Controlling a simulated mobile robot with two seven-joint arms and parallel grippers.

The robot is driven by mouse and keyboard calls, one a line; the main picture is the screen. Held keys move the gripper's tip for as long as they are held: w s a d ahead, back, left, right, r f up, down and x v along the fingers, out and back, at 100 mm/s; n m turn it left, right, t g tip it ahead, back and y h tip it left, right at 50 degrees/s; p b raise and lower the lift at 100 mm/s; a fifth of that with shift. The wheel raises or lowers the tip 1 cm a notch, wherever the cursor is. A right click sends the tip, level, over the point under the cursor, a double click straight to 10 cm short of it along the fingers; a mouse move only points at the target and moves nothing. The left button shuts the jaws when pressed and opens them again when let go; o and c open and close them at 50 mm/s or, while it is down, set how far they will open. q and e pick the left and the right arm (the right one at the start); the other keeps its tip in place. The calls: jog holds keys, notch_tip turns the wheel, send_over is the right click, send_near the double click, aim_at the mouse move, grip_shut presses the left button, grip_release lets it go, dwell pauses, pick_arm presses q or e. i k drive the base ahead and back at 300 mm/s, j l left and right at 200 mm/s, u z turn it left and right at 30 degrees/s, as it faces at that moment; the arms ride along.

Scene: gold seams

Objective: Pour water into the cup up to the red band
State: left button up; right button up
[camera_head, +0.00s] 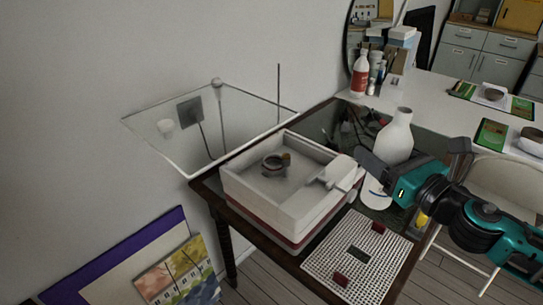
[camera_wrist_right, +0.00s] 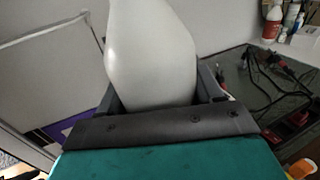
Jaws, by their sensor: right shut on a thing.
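A white bottle (camera_head: 396,138) with a narrow neck stands nearly upright at the right side of the dark table. My right gripper (camera_head: 412,163) is shut on the bottle's body; a white part with a blue mark shows below the fingers. In the right wrist view the pale bottle (camera_wrist_right: 152,55) fills the space between the fingers (camera_wrist_right: 160,98); its neck and base are out of frame there. A small round grey vessel (camera_head: 268,169), possibly the cup, sits inside a white open box; I cannot make out a red band on it. My left gripper is not in view.
The white box (camera_head: 265,205) has a white block on its right rim. A perforated white mat (camera_head: 372,248) with dark red pieces lies in front. A clear glass-like panel (camera_head: 150,150) is at left. Cables (camera_wrist_right: 268,80) lie on the dark table. A white counter with bottles stands behind.

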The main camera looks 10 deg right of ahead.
aim_at(270, 171)
jog(key=i+j, duration=0.3)
jog(key=i, duration=0.15)
jog(key=i+j, duration=0.25)
jog(key=i, duration=0.15)
